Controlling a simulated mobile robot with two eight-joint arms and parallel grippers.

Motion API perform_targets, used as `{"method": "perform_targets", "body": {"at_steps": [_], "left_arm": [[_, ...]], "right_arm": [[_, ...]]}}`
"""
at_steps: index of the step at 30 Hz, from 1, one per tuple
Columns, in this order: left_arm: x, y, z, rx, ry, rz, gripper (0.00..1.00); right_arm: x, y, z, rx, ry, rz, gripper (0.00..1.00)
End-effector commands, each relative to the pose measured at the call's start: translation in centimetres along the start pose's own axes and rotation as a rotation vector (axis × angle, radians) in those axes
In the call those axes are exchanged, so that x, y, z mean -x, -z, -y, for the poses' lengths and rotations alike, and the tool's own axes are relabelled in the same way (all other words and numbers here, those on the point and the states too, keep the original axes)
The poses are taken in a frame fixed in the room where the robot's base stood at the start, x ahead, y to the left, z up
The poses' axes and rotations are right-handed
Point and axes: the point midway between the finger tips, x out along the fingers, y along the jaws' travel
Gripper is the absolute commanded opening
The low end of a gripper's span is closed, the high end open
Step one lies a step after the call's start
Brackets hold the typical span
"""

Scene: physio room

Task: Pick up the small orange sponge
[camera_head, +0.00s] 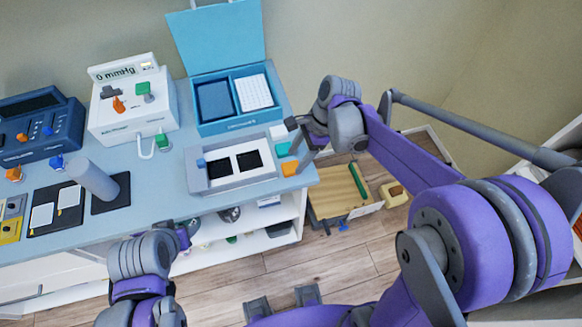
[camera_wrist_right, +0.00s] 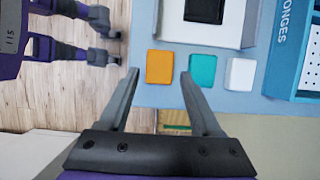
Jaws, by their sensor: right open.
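The small orange sponge (camera_head: 290,168) lies at the front right corner of the blue-grey counter. In the right wrist view the orange sponge (camera_wrist_right: 160,66) is a flat rectangle between the fingertips, seen from above. My right gripper (camera_head: 296,146) is over this corner, and its fingers (camera_wrist_right: 159,76) are open and empty. The left fingertip is beside the sponge's left edge, the right one between it and the teal sponge (camera_wrist_right: 202,70). The height above the counter is hard to tell. My left arm (camera_head: 142,256) shows at the lower left; its fingers cannot be made out.
A white sponge (camera_wrist_right: 241,73) lies past the teal one. A grey tray (camera_head: 232,187) with two dark pads is left of the sponges, and an open blue sponge box (camera_head: 240,128) stands behind. A wooden-bottomed crate (camera_head: 335,190) is on the floor to the right.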

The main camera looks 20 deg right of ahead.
Motion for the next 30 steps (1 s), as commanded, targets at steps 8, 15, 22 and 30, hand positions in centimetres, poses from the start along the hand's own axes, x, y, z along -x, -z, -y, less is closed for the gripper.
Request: {"method": "perform_targets", "body": {"at_steps": [8, 15, 22, 30], "left_arm": [[0.0, 0.0, 0.0, 0.0, 0.0, 0.0, 0.5], [0.0, 0.0, 0.0, 0.0, 0.0, 0.0, 0.5], [0.0, 0.0, 0.0, 0.0, 0.0, 0.0, 0.5], [0.0, 0.0, 0.0, 0.0, 0.0, 0.0, 0.5]], "right_arm": [[-3.3, 0.0, -0.1, 0.001, 0.0, 0.0, 0.65], [-3.4, 0.0, -0.1, 0.001, 0.001, 0.0, 0.63], [-3.4, 0.0, -0.1, 0.001, 0.0, 0.0, 0.22], [-3.4, 0.0, -0.1, 0.001, 0.0, 0.0, 0.0]]}}
